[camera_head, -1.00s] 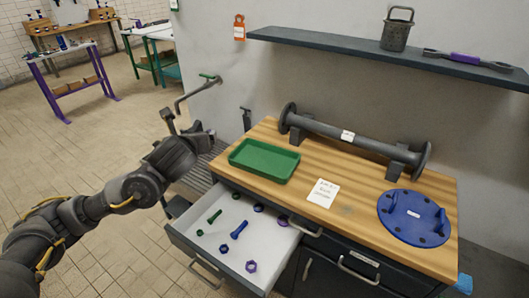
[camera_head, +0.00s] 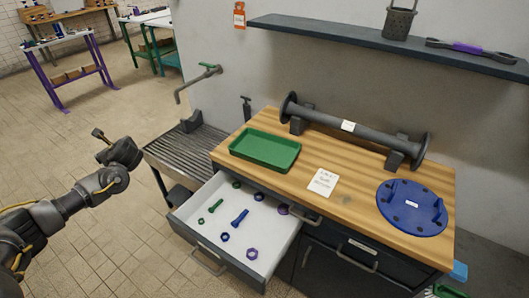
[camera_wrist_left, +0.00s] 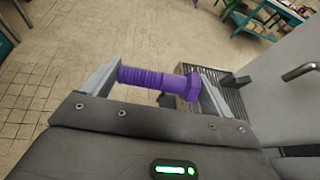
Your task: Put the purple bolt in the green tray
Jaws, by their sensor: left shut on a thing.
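The purple bolt (camera_wrist_left: 160,82) is held crosswise between the two fingers of my left gripper (camera_wrist_left: 158,85) in the left wrist view. Its hex head is at the right finger and its threaded shank reaches the left finger. In the head view my left gripper (camera_head: 101,136) is at the left, over the floor, left of the workbench and well apart from the tray. The bolt cannot be made out there. The green tray (camera_head: 264,150) lies empty on the left part of the wooden bench top. My right gripper is not in view.
An open white drawer (camera_head: 262,262) below the tray holds several green, blue and purple bolts and nuts. A slatted drain stand (camera_head: 182,152) with a tap is left of the bench. A pipe (camera_head: 350,127), a paper card (camera_head: 322,182) and a blue flange (camera_head: 411,225) occupy the bench top.

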